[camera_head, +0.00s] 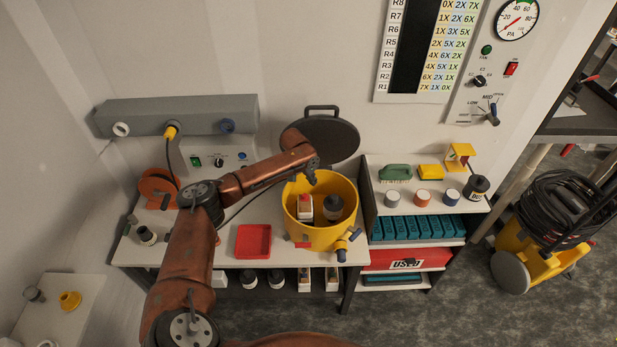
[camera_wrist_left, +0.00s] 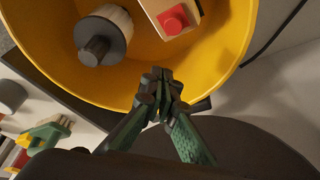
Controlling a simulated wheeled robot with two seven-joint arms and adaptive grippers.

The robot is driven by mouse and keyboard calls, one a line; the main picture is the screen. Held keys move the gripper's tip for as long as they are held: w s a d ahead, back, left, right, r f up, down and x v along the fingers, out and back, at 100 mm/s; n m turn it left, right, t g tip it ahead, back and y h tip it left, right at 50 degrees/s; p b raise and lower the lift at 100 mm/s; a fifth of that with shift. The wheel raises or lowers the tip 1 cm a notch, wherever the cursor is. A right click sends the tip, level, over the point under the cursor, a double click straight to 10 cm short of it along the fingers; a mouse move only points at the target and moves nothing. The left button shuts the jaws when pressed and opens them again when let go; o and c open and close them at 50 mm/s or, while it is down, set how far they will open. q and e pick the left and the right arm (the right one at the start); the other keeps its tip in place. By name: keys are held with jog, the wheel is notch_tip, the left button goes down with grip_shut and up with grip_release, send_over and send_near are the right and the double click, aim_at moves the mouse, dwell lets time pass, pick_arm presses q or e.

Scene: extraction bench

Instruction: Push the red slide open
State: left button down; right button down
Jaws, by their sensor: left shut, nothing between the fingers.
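A small red piece (camera_head: 303,241), which looks like the red slide, sits low on the front of the yellow pot (camera_head: 320,239). The pot stands open on the white bench. My left gripper (camera_head: 312,172) reaches over the pot's back rim, well above and behind the red piece. In the left wrist view its fingers (camera_wrist_left: 163,76) are shut and empty, seen against the pot's rim (camera_wrist_left: 215,85). Inside the pot are a white bottle with a dark cap (camera_wrist_left: 95,48) and a pale container with a red top (camera_wrist_left: 174,18). My right gripper is not in view.
A yellow valve with a blue handle (camera_head: 342,247) juts from the pot's front right. A round dark lid (camera_head: 332,138) stands behind the pot. A red tray (camera_head: 253,241) lies left of it. A shelf unit (camera_head: 366,200) stands close on the right.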

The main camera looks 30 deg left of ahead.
aim_at(310, 195)
pick_arm(q)
jog(key=f, duration=0.1)
jog(key=s+f, duration=0.1)
jog(key=f, duration=0.1)
jog(key=shift+s+a+f+p, duration=0.15)
jog(key=shift+a+f+p, duration=0.05)
jog(key=shift+p, duration=0.15)
jog(key=shift+s+f, duration=0.1)
jog(key=shift+s, duration=0.55)
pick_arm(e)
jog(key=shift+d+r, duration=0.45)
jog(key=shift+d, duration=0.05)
pick_arm(q)
jog(key=shift+a, duration=0.1)
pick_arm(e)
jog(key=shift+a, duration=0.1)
